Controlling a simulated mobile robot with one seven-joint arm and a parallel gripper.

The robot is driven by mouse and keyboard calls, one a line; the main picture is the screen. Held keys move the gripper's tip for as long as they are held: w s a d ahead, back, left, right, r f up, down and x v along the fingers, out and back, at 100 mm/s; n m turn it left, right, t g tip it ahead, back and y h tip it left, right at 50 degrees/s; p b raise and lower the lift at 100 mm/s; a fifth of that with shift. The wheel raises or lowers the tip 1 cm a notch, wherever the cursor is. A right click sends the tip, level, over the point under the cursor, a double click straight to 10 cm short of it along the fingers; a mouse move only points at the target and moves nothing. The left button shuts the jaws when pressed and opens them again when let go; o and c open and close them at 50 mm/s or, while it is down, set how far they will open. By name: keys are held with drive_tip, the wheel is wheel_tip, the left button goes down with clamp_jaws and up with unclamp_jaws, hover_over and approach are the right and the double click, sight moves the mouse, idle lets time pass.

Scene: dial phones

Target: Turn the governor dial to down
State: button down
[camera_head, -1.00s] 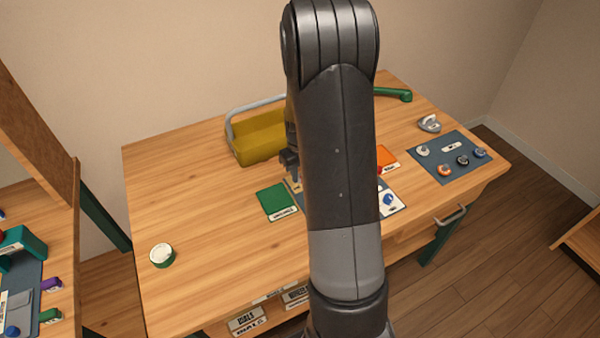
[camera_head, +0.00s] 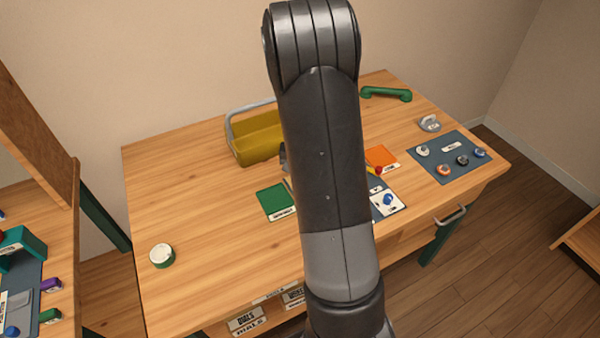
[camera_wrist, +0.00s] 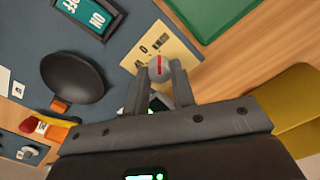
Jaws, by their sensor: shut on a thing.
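A small grey dial (camera_wrist: 155,72) with a red line across its top sits on a pale yellow card (camera_wrist: 172,46). The card's print is too small to read, so I cannot tell if it names the governor. In the wrist view my gripper (camera_wrist: 158,76) is shut on this dial, one finger on each side. The red line points up the picture, roughly along the fingers. In the head view my arm hides the dial and most of the gripper.
A black round knob (camera_wrist: 72,77) and a teal on/off plate (camera_wrist: 90,12) lie close by. A green mat (camera_head: 276,201), a yellow bin (camera_head: 255,142), an orange mat (camera_head: 380,157) and a white plate with a blue knob (camera_head: 387,201) surround my arm.

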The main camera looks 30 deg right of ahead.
idle(0.4)
drive_tip(key=c, duration=1.2)
unclamp_jaws()
wheel_tip(320, 180, up, 11)
drive_tip(key=shift+f, duration=0.1)
drive_tip(key=s+a+r+n+t, duration=0.3)
drive_tip(key=s+a+r, duration=0.7)
drive_tip(key=r, duration=0.3)
drive_tip(key=s+a+r+n+t, duration=0.1)
drive_tip(key=s+a+r, duration=0.1)
drive_tip(key=s, duration=0.4)
drive_tip(key=s+a+r+n+t, duration=0.1)
drive_tip(key=s+a+n, duration=0.1)
drive_tip(key=s, duration=0.4)
drive_tip(key=shift+s+a+r+t, duration=0.3)
drive_tip(key=shift+s+a+r, duration=0.1)
drive_tip(key=shift+a, duration=0.35)
